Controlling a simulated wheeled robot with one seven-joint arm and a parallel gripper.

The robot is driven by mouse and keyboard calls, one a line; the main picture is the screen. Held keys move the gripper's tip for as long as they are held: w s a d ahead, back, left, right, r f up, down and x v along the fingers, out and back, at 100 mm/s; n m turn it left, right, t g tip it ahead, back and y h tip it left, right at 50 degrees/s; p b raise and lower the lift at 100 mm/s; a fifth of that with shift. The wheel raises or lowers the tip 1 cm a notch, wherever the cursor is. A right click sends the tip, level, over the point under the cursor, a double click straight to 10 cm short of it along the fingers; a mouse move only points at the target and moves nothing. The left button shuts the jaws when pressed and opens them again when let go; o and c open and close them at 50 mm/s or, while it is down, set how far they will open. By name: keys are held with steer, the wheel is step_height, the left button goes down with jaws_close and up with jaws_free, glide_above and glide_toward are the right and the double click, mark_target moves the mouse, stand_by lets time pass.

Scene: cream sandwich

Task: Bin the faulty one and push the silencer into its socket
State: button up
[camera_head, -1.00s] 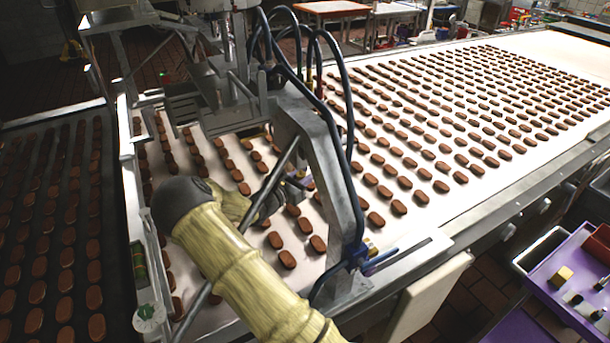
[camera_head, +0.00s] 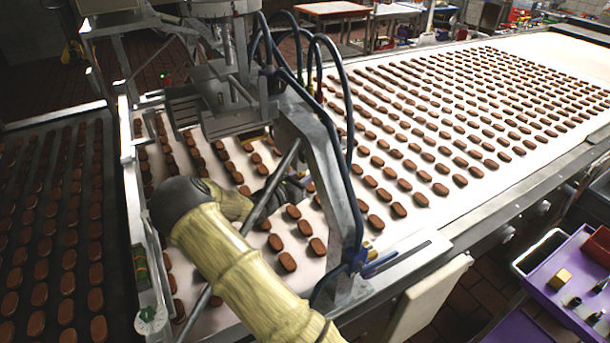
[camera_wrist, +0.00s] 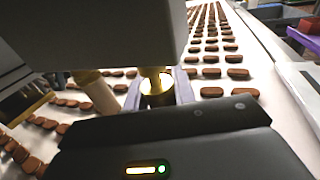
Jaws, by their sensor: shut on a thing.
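In the wrist view, the two grey fingers of my gripper (camera_wrist: 159,97) are closed around a brass-coloured round fitting (camera_wrist: 156,87), apparently the silencer. It sits right below a grey machine block (camera_wrist: 125,32). I cannot tell whether it is seated in a socket or whether it is the faulty one. In the head view, the machine frame and my arm mostly hide the gripper. Small dark fittings (camera_head: 571,301) lie on the purple tray (camera_head: 545,292) at the right, beside a brass-coloured cube (camera_head: 562,277).
A pale-rimmed dark bin (camera_head: 540,250) stands by the purple tray. The machine frame (camera_head: 325,170) and its dark hoses (camera_head: 347,125) crowd my arm. Rows of brown biscuits cover the white conveyor (camera_head: 440,213) below. A dark belt (camera_head: 62,290) lies at the left.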

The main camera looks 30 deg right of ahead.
steer(key=shift+r+p, duration=0.4)
steer(key=shift+r, duration=0.25)
steer(key=o, duration=1)
steer(key=shift+o, duration=0.2)
steer(key=b+v, duration=0.4)
steer(key=v, duration=1.3)
steer(key=shift+a, duration=0.2)
